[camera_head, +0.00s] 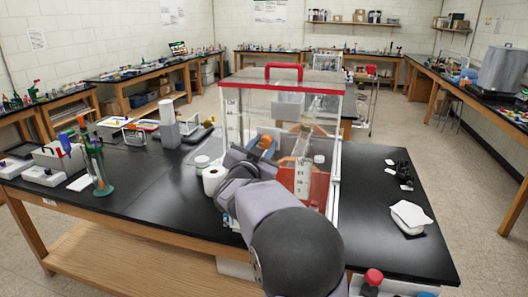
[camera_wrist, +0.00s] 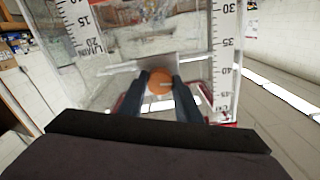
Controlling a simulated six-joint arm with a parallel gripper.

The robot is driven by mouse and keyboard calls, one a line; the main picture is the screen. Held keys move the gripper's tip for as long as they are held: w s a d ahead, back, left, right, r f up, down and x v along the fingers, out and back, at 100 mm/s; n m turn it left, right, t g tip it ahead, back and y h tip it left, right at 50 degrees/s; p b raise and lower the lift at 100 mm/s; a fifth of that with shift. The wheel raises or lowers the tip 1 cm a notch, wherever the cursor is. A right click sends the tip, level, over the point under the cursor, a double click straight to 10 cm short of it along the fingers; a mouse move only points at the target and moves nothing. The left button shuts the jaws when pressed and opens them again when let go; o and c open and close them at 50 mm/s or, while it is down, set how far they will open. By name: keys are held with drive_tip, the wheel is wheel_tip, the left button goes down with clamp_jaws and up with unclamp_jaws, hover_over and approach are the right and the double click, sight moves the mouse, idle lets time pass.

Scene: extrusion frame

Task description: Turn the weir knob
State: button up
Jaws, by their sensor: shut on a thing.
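The weir knob is a round orange knob (camera_wrist: 159,80) with a pale line across it, on the near side of a clear tank. It also shows in the head view (camera_head: 266,141), partly covered by my gripper. My gripper (camera_wrist: 160,86) has its two dark blue fingers on either side of the knob and is shut on it. The clear tank (camera_head: 288,87) has a red rim, a red handle on top and printed scales on its walls. My arm hides the tank's lower front in the head view.
A grey block-like device (camera_head: 168,124) and a green-based stand (camera_head: 102,187) are farther left on the black bench (camera_head: 150,205). White pads (camera_head: 411,215) lie at the right. The bench's front left is mostly clear.

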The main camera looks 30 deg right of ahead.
drive_tip(key=o, duration=1.1)
drive_tip(key=shift+c, duration=0.2)
drive_tip(key=b+v, duration=0.2)
drive_tip(key=v, duration=0.5)
drive_tip(key=shift+s+b, duration=0.2)
drive_tip(key=shift+b, duration=0.1)
drive_tip(key=shift+a, duration=0.15)
